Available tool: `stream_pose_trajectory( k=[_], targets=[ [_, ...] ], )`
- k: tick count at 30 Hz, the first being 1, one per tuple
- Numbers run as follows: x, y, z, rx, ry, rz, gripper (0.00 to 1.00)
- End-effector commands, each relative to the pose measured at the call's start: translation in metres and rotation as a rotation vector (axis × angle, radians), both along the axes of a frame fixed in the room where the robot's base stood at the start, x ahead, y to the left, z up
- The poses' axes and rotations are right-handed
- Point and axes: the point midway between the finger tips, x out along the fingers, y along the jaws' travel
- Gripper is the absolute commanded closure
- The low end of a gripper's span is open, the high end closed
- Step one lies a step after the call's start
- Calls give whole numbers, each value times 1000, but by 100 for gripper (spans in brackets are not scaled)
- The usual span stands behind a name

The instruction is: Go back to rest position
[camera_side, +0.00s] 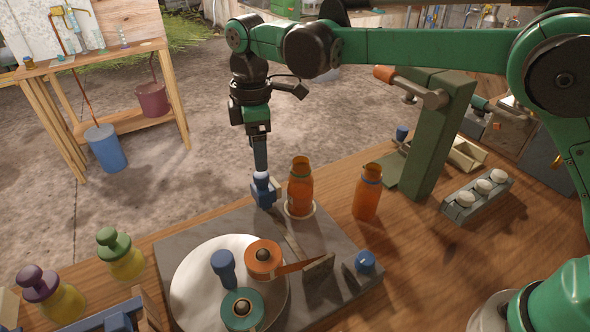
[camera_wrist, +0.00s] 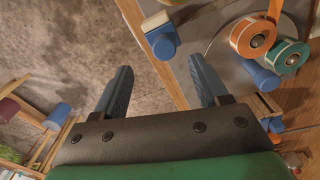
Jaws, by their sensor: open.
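My gripper (camera_side: 260,164) points down at the far edge of the grey base plate (camera_side: 340,232) in the side view. Its two blue-grey fingers are spread with nothing between them in the wrist view (camera_wrist: 160,86). A blue post with a pale top (camera_side: 264,190) stands on the plate's edge, just below or behind the fingertips in the side view. In the wrist view this blue and white post (camera_wrist: 162,42) lies beyond the fingers, apart from them. I cannot tell the exact height gap.
An orange bottle (camera_side: 300,188) stands close right of the gripper, with another orange bottle (camera_side: 367,195) beyond. The plate carries a white turntable (camera_side: 200,284) with an orange roll (camera_side: 262,258) and a teal roll (camera_side: 241,309). A green press column (camera_side: 438,140) stands right. Left of the gripper is open floor.

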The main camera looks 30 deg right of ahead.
Motion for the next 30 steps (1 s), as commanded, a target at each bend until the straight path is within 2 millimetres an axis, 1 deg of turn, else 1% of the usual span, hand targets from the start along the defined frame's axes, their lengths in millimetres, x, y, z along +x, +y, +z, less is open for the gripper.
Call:
stream_pose_trajectory(
  k=[5, 8, 11, 14, 18, 21, 25, 27, 30],
  targets=[
    [0, -1, 0, 1, -1, -3, 33],
    [-2, -7, 7, 7, -16, -41, 33],
    [-8, -24, 21, 26, -59, -139, 33],
    [-20, -48, 38, 58, -121, -287, 33],
    [-45, -83, 55, 118, -217, -518, 33],
    [-67, -106, 59, 167, -284, -679, 33],
    [-97, -131, 56, 237, -369, -883, 33],
    [-113, -143, 50, 276, -411, -984, 33],
    [-130, -155, 40, 329, -461, -1106, 33]
  ],
)
